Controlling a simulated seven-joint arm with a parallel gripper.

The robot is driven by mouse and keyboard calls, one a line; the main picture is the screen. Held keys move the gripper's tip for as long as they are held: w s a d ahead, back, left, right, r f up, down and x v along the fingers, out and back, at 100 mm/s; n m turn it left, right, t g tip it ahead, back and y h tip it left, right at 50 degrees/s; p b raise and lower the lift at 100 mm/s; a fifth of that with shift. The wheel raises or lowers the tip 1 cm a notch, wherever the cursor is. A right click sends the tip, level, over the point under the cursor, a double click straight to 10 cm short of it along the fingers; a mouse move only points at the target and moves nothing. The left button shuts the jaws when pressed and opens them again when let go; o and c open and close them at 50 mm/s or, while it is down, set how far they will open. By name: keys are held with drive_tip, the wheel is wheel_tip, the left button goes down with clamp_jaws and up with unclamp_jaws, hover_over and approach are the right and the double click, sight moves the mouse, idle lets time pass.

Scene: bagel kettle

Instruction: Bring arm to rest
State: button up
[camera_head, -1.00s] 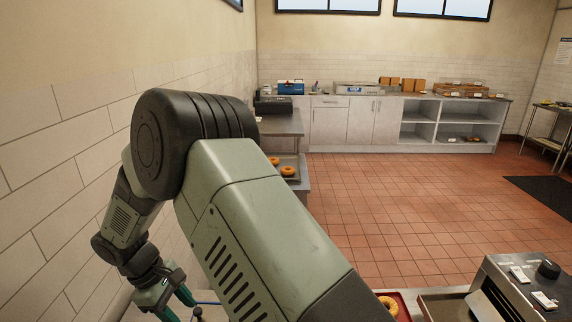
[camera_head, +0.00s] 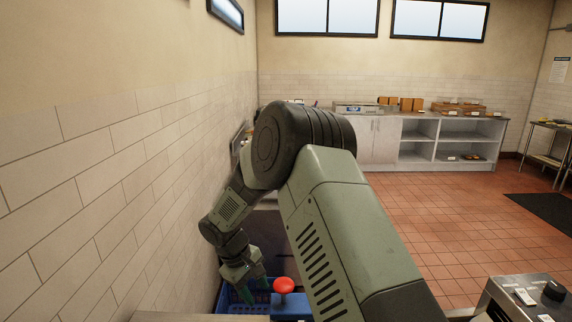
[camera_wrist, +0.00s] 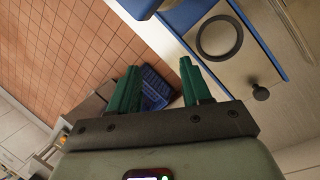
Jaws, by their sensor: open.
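My gripper (camera_head: 253,285) hangs at the lower left of the head view, close to the tiled wall, with its fingers pointing down. In the wrist view my gripper (camera_wrist: 157,82) shows two green fingers spread apart with nothing between them. A blue crate (camera_head: 233,300) lies below and around the fingertips in the head view. In the wrist view a blue basket (camera_wrist: 155,90) shows beyond the fingers. I cannot tell whether the fingers touch anything.
A red knob (camera_head: 284,285) on a blue base stands just right of my gripper. A metal control box (camera_head: 520,300) is at the lower right. Cabinets (camera_head: 380,143) with boxes line the back wall. The tiled floor (camera_head: 450,215) is open.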

drive_tip(key=w+d+f+m, duration=0.1)
drive_tip(key=w+d+m, duration=0.1)
drive_tip(key=d, duration=0.8)
drive_tip(key=w+d+f+m, duration=0.1)
drive_tip(key=w+d+m, duration=0.15)
drive_tip(key=d, duration=0.75)
drive_tip(key=s+d+f+m+y, duration=0.1)
drive_tip(key=s+d, duration=0.4)
drive_tip(key=s+d+f+m+g+y, duration=0.1)
drive_tip(key=s+d+f, duration=0.1)
drive_tip(key=s+d, duration=0.2)
drive_tip(key=s+d+f+m+g+y, duration=0.1)
drive_tip(key=s+d, duration=0.4)
drive_tip(key=s, duration=0.2)
drive_tip(key=shift+s+d+f+m, duration=0.25)
drive_tip(key=shift+s+d+f, duration=0.05)
drive_tip(key=shift+s+f, duration=0.1)
drive_tip(key=shift+s+d, duration=0.15)
drive_tip(key=shift+s, duration=0.25)
